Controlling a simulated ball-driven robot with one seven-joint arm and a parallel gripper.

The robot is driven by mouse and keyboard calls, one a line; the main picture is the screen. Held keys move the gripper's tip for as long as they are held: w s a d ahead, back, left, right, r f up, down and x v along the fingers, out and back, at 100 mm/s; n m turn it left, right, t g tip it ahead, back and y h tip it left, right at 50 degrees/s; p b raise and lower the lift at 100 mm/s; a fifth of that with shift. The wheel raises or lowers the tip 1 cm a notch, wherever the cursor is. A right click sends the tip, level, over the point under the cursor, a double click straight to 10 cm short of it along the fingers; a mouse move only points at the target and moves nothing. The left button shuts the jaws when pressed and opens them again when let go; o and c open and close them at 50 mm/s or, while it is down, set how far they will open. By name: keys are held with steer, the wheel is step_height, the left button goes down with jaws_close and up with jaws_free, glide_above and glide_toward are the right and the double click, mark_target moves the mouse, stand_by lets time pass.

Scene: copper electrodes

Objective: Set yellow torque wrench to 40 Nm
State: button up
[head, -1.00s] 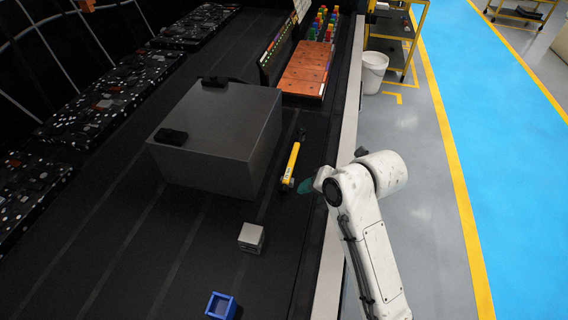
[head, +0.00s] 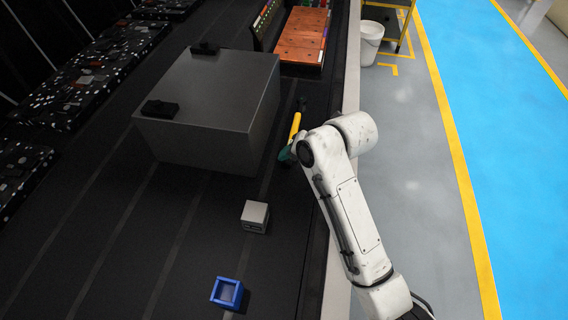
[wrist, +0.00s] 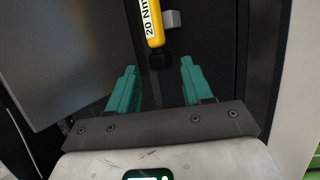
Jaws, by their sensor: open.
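The yellow torque wrench (head: 295,125) lies on the dark bench to the right of the large grey box, its near end partly hidden by my arm and gripper. In the wrist view the yellow wrench (wrist: 151,22) shows a white label reading "20 Nm". Its dark end reaches down toward the gap between my fingers. My gripper (wrist: 158,72) is open, with teal fingers on either side and nothing held between them. In the head view my gripper (head: 286,154) is at the near end of the wrench; contact cannot be told.
The large grey box (head: 205,105) stands left of the wrench, with black pieces on top. A small grey block (head: 255,216) and a blue open box (head: 226,293) are nearer. An orange-brown board (head: 302,42) lies beyond. Bare bench lies around the small block.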

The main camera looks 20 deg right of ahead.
steer(key=shift+b+x, duration=0.6)
steer(key=shift+x, duration=0.55)
steer(key=c, duration=0.9)
steer(key=shift+o, duration=0.2)
